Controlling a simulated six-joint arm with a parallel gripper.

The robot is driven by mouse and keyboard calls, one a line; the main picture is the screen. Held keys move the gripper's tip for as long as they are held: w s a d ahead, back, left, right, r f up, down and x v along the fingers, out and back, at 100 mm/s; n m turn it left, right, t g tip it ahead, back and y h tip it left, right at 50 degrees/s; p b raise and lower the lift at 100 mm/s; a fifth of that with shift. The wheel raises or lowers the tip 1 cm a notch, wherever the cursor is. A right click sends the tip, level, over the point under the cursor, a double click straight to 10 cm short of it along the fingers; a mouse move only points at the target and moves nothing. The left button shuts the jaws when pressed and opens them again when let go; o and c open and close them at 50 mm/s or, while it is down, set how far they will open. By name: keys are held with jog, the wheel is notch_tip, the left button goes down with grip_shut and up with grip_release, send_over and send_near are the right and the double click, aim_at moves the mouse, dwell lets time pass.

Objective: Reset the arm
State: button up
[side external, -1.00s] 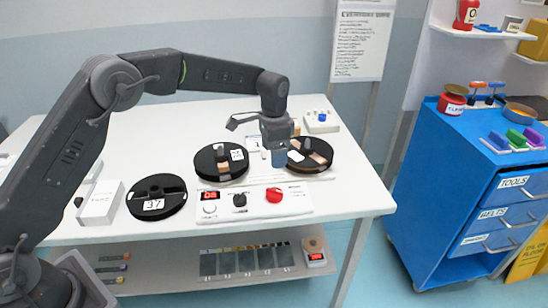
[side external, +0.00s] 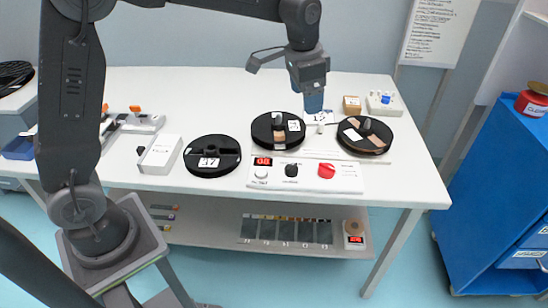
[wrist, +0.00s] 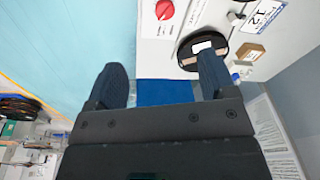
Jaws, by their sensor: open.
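My gripper (side external: 314,108) is raised above the back part of the white table, between the middle and right reels, with its blue fingers pointing down. In the wrist view its two fingers (wrist: 163,78) are spread apart with nothing held between them. The middle black reel (side external: 266,130) lies flat below and left of it. The right black reel (side external: 348,144), with tan and white patches, lies below and right. A third black reel (side external: 212,170), labelled 37, lies further left. My gripper appears clear of all three reels.
A control panel (side external: 310,187) has a red display, white and black knobs and a red knob (side external: 326,170). A small tan box (side external: 351,104) and a white box with a blue button (side external: 382,102) stand behind the right reel. A blue cart (side external: 500,210) stands right of the table.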

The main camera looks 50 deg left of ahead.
jog(key=s+a+r+n+t, duration=0.1)
jog(key=s+r, duration=0.2)
jog(key=s, duration=0.4)
jog(key=s+a+r+n+t, duration=0.1)
jog(key=s+r, duration=0.1)
jog(key=s, duration=0.4)
jog(key=s+f+n+t, duration=0.1)
jog(key=s+f+n, duration=0.2)
jog(key=s, duration=1)
jog(key=shift+a+t, duration=0.4)
